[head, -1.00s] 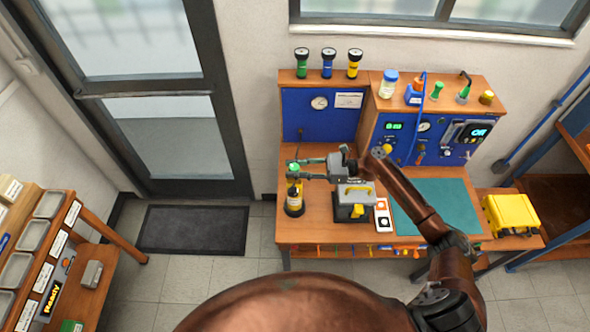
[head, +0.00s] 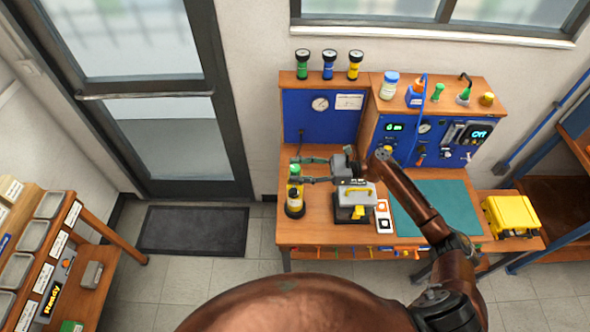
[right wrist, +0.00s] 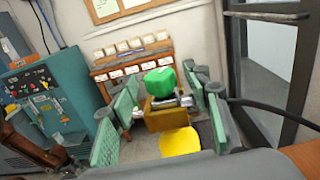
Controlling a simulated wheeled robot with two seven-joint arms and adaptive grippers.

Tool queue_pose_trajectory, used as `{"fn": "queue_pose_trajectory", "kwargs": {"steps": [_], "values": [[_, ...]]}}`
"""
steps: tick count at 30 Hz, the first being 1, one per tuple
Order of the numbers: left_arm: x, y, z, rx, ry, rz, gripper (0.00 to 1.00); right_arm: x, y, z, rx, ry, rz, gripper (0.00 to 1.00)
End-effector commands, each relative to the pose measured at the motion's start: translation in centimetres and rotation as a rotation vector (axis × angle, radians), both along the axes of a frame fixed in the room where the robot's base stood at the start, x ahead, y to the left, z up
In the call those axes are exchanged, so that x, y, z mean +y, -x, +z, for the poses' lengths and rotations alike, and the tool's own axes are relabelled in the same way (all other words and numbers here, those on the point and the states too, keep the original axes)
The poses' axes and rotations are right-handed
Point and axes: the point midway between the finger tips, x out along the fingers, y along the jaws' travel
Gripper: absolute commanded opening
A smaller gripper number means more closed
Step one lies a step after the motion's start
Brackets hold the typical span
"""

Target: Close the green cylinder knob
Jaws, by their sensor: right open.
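The gas cylinder (head: 295,204), dark with a yellow upper part, stands upright at the bench's left front. Its green knob (head: 294,170) is on top. In the right wrist view the green knob (right wrist: 160,82) sits between the spread fingers, with the yellow cylinder top (right wrist: 180,142) below it. My right gripper (head: 292,171) reaches in from the right, open, one finger on either side of the knob. Gaps show between fingers and knob in the wrist view; I cannot tell whether any finger touches it. My left gripper is not in view.
A grey case with a yellow handle (head: 357,191) stands right of the cylinder, under my right gripper. Beside it are a small white card with buttons (head: 383,216) and a green mat (head: 436,206). The blue panel (head: 323,116) rises behind.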

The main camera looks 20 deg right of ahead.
Motion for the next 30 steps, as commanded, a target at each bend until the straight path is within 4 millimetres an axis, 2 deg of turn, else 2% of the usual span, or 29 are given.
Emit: {"fn": "queue_pose_trajectory", "kwargs": {"steps": [9, 15, 21, 30], "values": [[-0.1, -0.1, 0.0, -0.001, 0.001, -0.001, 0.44, -6.3, 1.7, -0.1, 0.002, 0.0, -0.004, 0.44], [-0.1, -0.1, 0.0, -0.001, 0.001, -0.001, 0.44, -9.3, 2.5, -0.1, 0.001, 0.001, -0.002, 0.44], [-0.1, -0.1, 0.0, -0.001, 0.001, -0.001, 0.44, -10.5, 2.9, 0.0, 0.001, -0.001, -0.001, 0.44], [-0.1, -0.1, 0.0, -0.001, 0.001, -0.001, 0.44, -10.5, 2.9, 0.0, 0.0, 0.0, -0.001, 0.44]]}}
